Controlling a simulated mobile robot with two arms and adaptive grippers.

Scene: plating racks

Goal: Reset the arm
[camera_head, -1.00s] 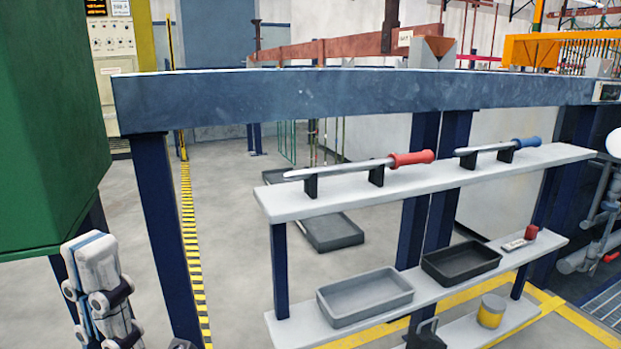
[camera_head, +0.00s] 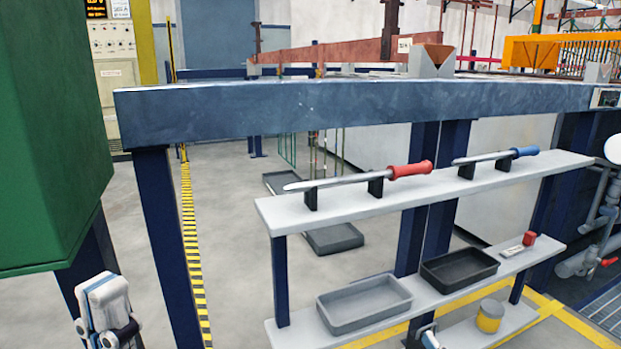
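My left arm's white end part with dark joints (camera_head: 108,312) stands at the bottom left, in front of the dark blue post and below the green box. Its lower part is cut off by the frame edge, and I cannot make out fingertips or anything held. A small white and dark piece of my own body (camera_head: 427,337) shows at the bottom edge under the lower shelf. I see no fingers of my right gripper.
A blue-grey beam (camera_head: 350,112) spans the view. The upper shelf (camera_head: 400,192) carries a red-handled tool (camera_head: 408,169) and a blue-handled tool (camera_head: 524,152). The green box (camera_head: 45,140) is close at left.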

